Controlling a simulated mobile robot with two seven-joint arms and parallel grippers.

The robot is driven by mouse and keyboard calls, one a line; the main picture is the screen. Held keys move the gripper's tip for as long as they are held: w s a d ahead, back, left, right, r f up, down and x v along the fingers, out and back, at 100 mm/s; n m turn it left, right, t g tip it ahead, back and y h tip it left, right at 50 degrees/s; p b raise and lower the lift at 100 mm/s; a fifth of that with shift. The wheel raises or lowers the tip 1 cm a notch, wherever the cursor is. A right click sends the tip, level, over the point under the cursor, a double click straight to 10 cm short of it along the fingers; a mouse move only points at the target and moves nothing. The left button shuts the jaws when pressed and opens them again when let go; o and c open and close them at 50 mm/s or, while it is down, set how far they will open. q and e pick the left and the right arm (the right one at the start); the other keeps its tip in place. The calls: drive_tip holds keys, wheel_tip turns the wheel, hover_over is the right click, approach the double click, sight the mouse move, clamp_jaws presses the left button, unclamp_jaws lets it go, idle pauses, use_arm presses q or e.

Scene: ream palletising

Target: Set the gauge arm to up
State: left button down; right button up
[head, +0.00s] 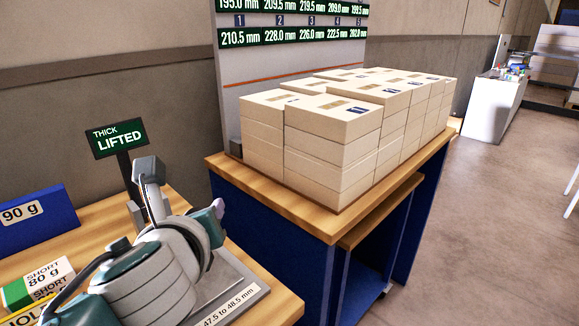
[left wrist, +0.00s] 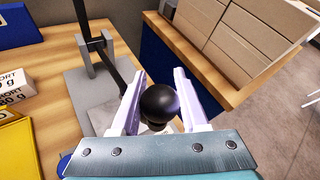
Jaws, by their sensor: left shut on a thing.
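The thickness gauge stands on the wooden table at the left of the head view. The gauge sign (head: 119,139) reads "THICK LIFTED". In the left wrist view the dark gauge arm (left wrist: 116,75) runs from the stand to a black ball knob (left wrist: 159,103). My left gripper (head: 217,208) is shut on this knob, with its pale fingers (left wrist: 159,74) on either side. My right gripper is not in view.
Cream ream stacks (head: 333,118) fill the blue-sided table (head: 274,205) to the right. A blue 90 g block (head: 38,221), a short 80 g ream (head: 38,283) and a yellow item (left wrist: 20,150) lie left of the gauge. Open floor (head: 460,240) lies right.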

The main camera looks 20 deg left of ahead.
use_arm(q)
drive_tip(key=w+a+r+g+h+p, duration=0.1)
drive_tip(key=w+a+r+p, duration=0.1)
drive_tip(key=a+r+p, duration=0.4)
drive_tip(key=shift+w+a+r+n+h+p, duration=0.35)
drive_tip(key=shift+r+p, duration=1.15)
drive_tip(key=shift+p, duration=1.65)
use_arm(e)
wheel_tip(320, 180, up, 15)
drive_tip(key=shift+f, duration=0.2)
use_arm(q)
drive_tip(key=shift+s, duration=0.1)
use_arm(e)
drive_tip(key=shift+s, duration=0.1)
use_arm(q)
drive_tip(key=shift+c, duration=2.2)
unclamp_jaws()
drive_tip(key=shift+d, duration=0.1)
drive_tip(key=p+v, duration=0.2)
drive_tip(key=v, duration=0.7)
drive_tip(key=shift+s+d+r, duration=0.2)
drive_tip(key=shift+s+r, duration=0.05)
drive_tip(key=shift+s, duration=0.05)
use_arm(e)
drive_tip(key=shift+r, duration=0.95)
